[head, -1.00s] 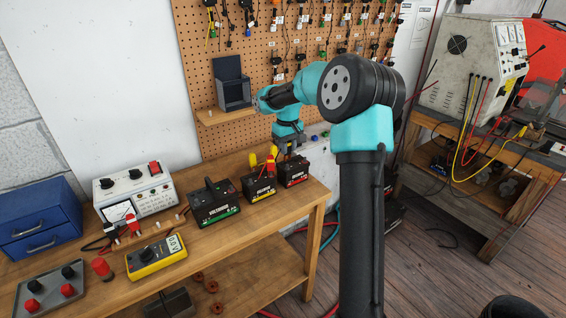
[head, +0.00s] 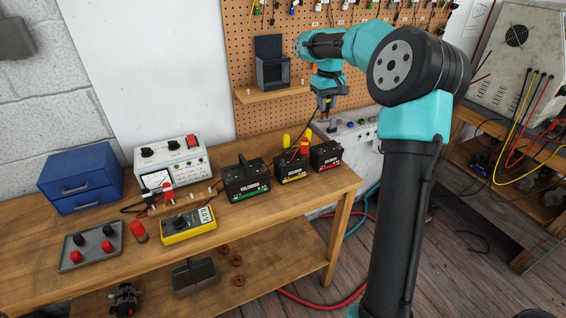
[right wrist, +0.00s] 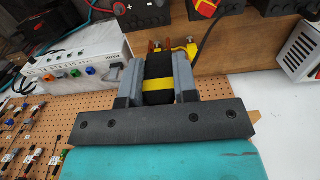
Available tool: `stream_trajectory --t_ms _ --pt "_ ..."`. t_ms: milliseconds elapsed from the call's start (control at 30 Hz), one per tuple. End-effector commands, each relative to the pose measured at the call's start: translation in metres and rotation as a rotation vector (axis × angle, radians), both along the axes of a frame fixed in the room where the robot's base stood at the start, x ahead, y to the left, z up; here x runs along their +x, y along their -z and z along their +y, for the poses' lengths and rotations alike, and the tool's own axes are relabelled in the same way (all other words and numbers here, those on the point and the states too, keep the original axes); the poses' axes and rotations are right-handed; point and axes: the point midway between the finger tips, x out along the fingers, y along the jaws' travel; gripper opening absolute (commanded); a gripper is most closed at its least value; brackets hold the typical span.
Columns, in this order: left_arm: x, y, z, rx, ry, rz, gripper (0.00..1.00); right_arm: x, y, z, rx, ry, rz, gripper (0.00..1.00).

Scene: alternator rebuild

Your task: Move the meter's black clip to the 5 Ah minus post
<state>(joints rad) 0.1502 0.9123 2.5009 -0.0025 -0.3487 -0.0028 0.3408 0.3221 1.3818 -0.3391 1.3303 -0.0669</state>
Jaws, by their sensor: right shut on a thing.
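My right gripper (head: 327,108) is in the air above and behind the batteries in the head view. In the right wrist view its fingers (right wrist: 158,82) are shut on a black clip with a yellow band (right wrist: 158,84). The yellow meter (head: 188,225) lies at the bench's front. Three black batteries stand in a row: one green-striped (head: 246,180), one yellow-striped (head: 292,170), one red-striped (head: 326,157). I cannot read their Ah labels. A red-and-yellow clip (head: 304,146) shows near the yellow-striped battery. My left gripper is not in view.
A white test unit (head: 172,157), blue drawers (head: 80,181), a grey tray (head: 92,246) and a red cylinder (head: 138,231) occupy the bench's left side. A pegboard (head: 270,112) with a small shelf (head: 272,93) stands behind. A white panel (head: 350,135) is beyond the bench.

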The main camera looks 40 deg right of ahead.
Motion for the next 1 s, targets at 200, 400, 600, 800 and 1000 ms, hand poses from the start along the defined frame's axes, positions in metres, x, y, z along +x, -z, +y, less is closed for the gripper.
stream_trajectory --t_ms 200,400,600,800,1000 --pt "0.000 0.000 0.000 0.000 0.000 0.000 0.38 0.006 -0.002 0.030 0.000 -0.004 -0.001 0.16" --pt "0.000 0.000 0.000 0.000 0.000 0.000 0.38 0.014 -0.002 0.065 0.000 -0.005 0.000 0.16" --pt "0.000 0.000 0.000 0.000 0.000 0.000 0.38 0.022 -0.001 0.103 0.001 -0.004 -0.001 0.16" --pt "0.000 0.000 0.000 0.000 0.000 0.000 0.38 0.029 -0.001 0.137 0.000 -0.004 0.000 0.16" --pt "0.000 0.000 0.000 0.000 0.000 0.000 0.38 0.030 0.021 0.147 0.000 0.001 0.004 0.16"
